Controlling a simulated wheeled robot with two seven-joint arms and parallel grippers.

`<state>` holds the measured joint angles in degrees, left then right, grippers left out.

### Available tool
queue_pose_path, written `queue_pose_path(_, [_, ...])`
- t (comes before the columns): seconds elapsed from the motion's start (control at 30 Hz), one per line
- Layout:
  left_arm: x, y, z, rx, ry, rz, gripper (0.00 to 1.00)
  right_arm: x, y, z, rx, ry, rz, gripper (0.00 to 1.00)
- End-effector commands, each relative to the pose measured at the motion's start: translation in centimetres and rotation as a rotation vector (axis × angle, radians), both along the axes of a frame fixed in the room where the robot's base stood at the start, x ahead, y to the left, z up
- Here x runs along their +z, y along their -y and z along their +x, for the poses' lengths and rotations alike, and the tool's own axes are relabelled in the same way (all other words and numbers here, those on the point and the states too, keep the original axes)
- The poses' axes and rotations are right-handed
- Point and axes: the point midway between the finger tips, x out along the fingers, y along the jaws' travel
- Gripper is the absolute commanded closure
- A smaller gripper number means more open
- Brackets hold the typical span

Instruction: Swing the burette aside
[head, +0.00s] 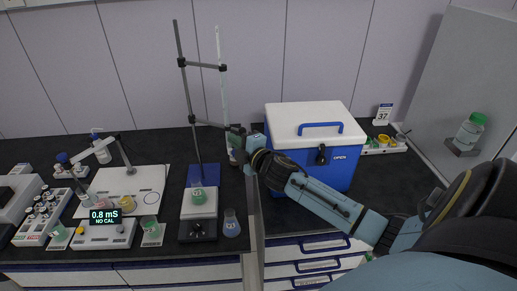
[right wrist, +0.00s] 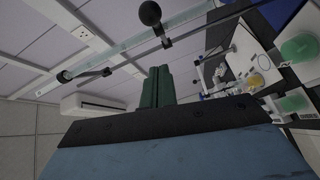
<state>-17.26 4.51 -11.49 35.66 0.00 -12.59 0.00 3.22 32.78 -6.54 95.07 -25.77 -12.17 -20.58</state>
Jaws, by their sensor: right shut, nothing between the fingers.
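The burette (head: 223,88) is a thin clear upright tube, held by two dark clamp arms (head: 205,65) beside the rod of a slightly tilted stand (head: 187,95). In the right wrist view the burette (right wrist: 120,53) crosses the upper left as a pale tube. My right gripper (head: 236,138) is at the burette's lower end, just right of the lower clamp. Its green fingers (right wrist: 157,87) are together with nothing between them. I cannot tell whether they touch the burette. My left gripper is not in view.
A blue cooler with a white lid (head: 318,118) stands close right of my gripper. Beakers with green liquid (head: 198,195) and a blue flask (head: 231,223) stand below. A meter (head: 105,232) and sample rack (head: 42,215) are at the left.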

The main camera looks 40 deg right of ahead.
Motion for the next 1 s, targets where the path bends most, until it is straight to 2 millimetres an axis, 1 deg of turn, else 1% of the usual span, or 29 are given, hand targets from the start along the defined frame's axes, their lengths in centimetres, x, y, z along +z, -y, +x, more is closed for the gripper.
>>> queue_pose_path(0.03, [-0.3,0.1,-0.4,0.0,-0.005,-0.001,1.0,-0.1,0.3,-1.2,-0.001,-0.002,-0.003,1.0])
queue_pose_path(0.2, [-0.9,-0.1,-0.7,0.0,-0.012,0.003,1.0,-0.2,0.3,-4.4,0.0,-0.003,-0.002,1.0])
queue_pose_path(0.4, [-1.4,-0.1,-0.4,0.0,-0.008,0.002,1.0,0.0,0.4,-7.6,0.0,-0.003,-0.001,1.0])
queue_pose_path(0.5, [-1.6,-0.1,-0.1,0.001,-0.004,0.002,1.0,0.1,0.4,-8.7,0.0,-0.003,0.0,1.0])
queue_pose_path(0.7, [-1.7,-0.1,0.0,0.001,-0.001,0.001,1.0,0.3,0.4,-9.8,-0.001,-0.001,0.0,1.0])
queue_pose_path(1.0, [-1.7,-0.1,0.1,0.001,0.001,0.001,1.0,0.2,0.3,-10.0,-0.006,-0.006,0.009,1.0])
